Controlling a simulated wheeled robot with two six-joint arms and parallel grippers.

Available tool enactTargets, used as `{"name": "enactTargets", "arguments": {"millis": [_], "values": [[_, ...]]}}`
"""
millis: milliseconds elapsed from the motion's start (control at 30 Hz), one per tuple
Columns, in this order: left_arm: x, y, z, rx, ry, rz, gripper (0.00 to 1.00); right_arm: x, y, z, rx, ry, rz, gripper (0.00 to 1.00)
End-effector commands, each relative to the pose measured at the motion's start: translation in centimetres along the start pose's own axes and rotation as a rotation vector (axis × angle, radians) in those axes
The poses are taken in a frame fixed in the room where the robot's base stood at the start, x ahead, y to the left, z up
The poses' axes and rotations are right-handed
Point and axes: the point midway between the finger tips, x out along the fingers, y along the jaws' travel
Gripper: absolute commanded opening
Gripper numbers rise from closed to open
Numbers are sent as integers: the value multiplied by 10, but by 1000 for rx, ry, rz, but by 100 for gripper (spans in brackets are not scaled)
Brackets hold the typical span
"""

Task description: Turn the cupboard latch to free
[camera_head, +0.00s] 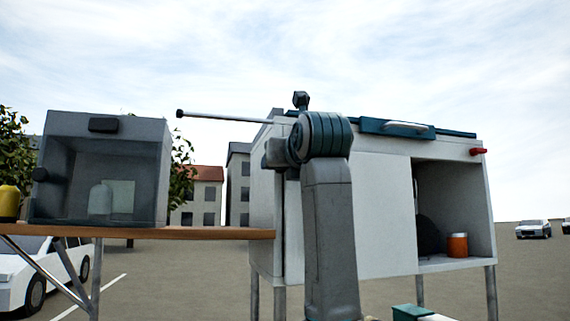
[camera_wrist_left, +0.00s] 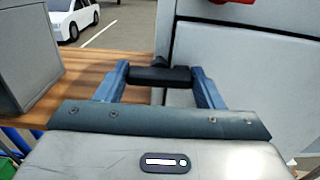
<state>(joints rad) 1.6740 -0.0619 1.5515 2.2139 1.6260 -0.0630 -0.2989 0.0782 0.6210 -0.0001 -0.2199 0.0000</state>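The cupboard (camera_head: 375,210) is a pale box on legs, right of centre in the head view. A dark bar-shaped handle (camera_wrist_left: 160,75), which looks like the latch, lies level in front of its pale face in the left wrist view. My left gripper (camera_wrist_left: 161,76) has its two blue fingers wide apart, one at each end of this bar. I cannot tell whether they touch it. In the head view my upright arm hides the gripper and the latch. My right gripper is not in view.
A wooden table (camera_head: 140,232) with a dark-windowed grey box (camera_head: 100,170) stands to the left. A red knob (camera_head: 478,151) sits on the cupboard's right. An orange canister (camera_head: 457,245) stands in its open compartment. A red part (camera_wrist_left: 232,2) shows above the gripper.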

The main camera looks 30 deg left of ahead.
Motion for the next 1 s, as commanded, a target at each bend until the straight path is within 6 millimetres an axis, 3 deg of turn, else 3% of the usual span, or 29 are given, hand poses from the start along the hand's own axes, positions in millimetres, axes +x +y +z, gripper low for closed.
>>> {"name": "enactTargets", "arguments": {"millis": [467, 1000], "values": [[0, 0, 0, -89, 0, 0, 39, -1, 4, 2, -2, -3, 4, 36], [0, 2, 0, -555, 0, 0, 39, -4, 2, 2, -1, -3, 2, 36]]}}
